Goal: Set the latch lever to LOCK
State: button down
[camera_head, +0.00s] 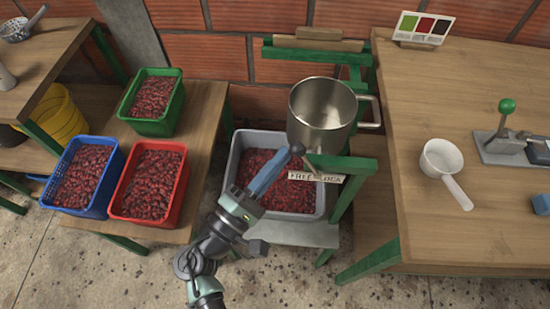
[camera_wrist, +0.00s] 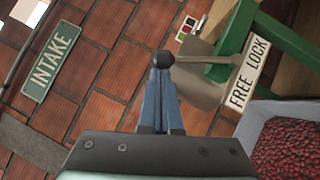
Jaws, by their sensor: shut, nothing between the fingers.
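The latch lever (camera_wrist: 203,59) is a thin rod ending in a dark round knob (camera_wrist: 163,58). In the head view the knob (camera_head: 297,148) is just left of the green frame, above the FREE end of the label. The white FREE LOCK label (camera_head: 316,176) sits below the lever; it also shows in the wrist view (camera_wrist: 248,75). My gripper (camera_head: 287,155) has blue fingers, shut and empty. Its fingertips (camera_wrist: 160,68) are right at the knob; whether they touch it I cannot tell. The lever's pivot is not clear.
A metal pot (camera_head: 321,108) stands on the green frame above a grey bin (camera_head: 233,165) of red cherries. Red (camera_head: 180,193), blue (camera_head: 67,160) and green (camera_head: 128,118) crates stand left. A table (camera_head: 410,110) is on the right. An INTAKE sign (camera_wrist: 53,62) shows in the wrist view.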

jog(key=d+r+m+g+y+p, duration=0.3)
jog(key=d+m+g+p, duration=0.1)
jog(key=d+m+p, duration=0.4)
jog(key=shift+d+g+y+p, duration=0.3)
jog(key=shift+d+p, duration=0.6)
jog(key=shift+d, duration=0.45)
jog(key=shift+d+r, duration=0.1)
jog(key=shift+r, duration=0.1)
